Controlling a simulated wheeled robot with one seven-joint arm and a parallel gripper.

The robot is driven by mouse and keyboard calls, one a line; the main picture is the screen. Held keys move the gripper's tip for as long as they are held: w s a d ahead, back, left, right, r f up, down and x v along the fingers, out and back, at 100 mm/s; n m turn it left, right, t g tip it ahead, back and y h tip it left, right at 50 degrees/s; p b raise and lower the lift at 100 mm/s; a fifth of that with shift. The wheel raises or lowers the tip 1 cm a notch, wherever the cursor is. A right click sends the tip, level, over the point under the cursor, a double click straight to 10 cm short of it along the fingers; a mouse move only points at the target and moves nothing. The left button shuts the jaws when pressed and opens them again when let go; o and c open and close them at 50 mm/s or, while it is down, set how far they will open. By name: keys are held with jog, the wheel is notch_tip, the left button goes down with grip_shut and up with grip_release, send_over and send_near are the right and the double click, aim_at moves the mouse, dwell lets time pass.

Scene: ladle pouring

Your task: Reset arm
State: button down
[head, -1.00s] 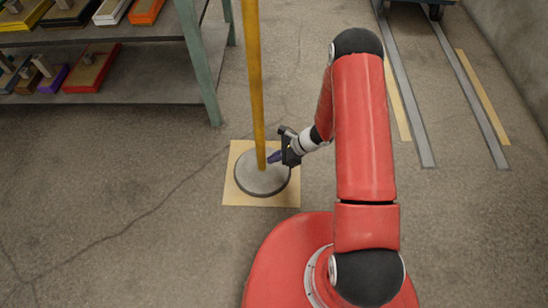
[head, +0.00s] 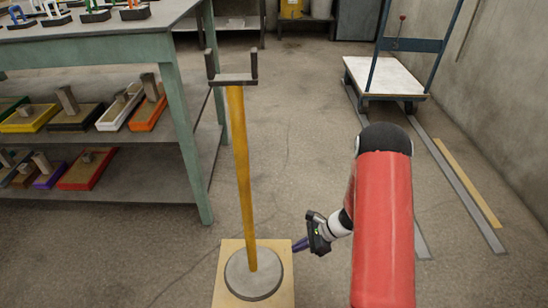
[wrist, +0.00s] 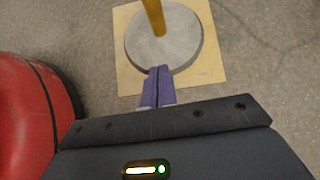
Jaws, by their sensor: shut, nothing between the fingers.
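My red arm reaches forward at the right of the head view. My gripper (head: 300,245) is low, to the right of a yellow post (head: 242,180) with a round grey base. In the wrist view my gripper (wrist: 157,72) shows its two purple fingers closed together, with nothing between them. The fingertips overlap the near edge of the grey base (wrist: 188,48) in that view; I cannot tell how high above it they are.
The post's base stands on a tan square (head: 228,285), and a forked holder (head: 232,78) tops the post. A green-legged table (head: 110,50) with trays on its shelves stands left. A cart (head: 385,75) stands on floor rails at the back right. Floor around is open.

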jog(key=shift+r, duration=0.1)
jog(key=s+a+r+n+h+p, duration=0.1)
jog(key=s+r+n+h+p, duration=0.3)
jog(key=r, duration=1.1)
jog(key=s+r+n+y+p, duration=0.15)
jog(key=r+n, duration=0.45)
jog(key=r, duration=0.9)
jog(key=s+d+r+n+t+h+p, duration=0.2)
jog(key=s+r+n+h, duration=0.1)
jog(key=s+r, duration=0.4)
jog(key=s+d+r+n+t+h+p, duration=0.2)
jog(key=s+r+n, duration=0.3)
jog(key=s+r, duration=0.3)
notch_tip(320, 180, up, 5)
jog(key=shift+f+t+h+p, duration=0.1)
jog(key=shift+t+h+p, duration=0.5)
jog(key=shift+h+p, duration=0.15)
jog(key=shift+d, duration=0.2)
